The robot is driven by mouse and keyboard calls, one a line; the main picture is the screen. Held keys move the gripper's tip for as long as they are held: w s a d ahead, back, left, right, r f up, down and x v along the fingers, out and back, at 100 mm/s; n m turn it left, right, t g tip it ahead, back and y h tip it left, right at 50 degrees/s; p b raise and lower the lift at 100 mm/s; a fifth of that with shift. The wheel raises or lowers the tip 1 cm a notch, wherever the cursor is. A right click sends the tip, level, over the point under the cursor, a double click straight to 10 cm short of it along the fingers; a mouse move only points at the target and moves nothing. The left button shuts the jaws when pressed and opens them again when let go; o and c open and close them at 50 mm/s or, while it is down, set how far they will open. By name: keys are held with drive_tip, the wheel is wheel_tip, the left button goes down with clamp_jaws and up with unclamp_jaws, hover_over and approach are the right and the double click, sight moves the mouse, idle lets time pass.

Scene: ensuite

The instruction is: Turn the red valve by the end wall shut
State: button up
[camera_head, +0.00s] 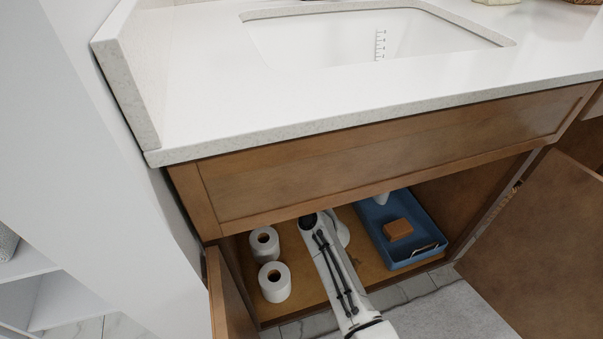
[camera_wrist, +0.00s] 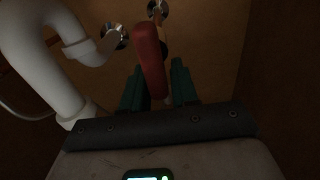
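The red valve handle (camera_wrist: 150,62) shows in the wrist view as a long lever, slanting slightly, in front of the cabinet's brown inner wall. My gripper (camera_wrist: 159,84) has its two dark green fingers apart, one on each side of the handle's lower end. A narrow dark gap shows beside the right finger; I cannot tell whether the left finger touches the handle. In the head view my arm reaches into the open cabinet under the sink, and the gripper and valve are hidden there.
A white drain pipe (camera_wrist: 50,55) bends close on the left, near chrome wall fittings (camera_wrist: 114,37). In the cabinet, toilet rolls (camera_head: 274,282) stand left of my arm and a blue tray (camera_head: 437,238) holding a brown block (camera_head: 398,229) lies right. The cabinet door (camera_head: 545,245) stands open at right.

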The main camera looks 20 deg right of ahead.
clamp_jaws()
drive_tip(key=shift+d+f+m+b, duration=0.5)
drive_tip(key=shift+m+b, duration=0.1)
drive_tip(key=shift+m, duration=2.4)
drive_tip(key=shift+d+f+m+b, duration=0.5)
drive_tip(key=shift+m+b, duration=0.15)
drive_tip(key=shift+m, duration=2.35)
drive_tip(key=shift+d+f+m+b, duration=0.5)
drive_tip(key=shift+m+b, duration=0.1)
drive_tip(key=shift+m, duration=2.4)
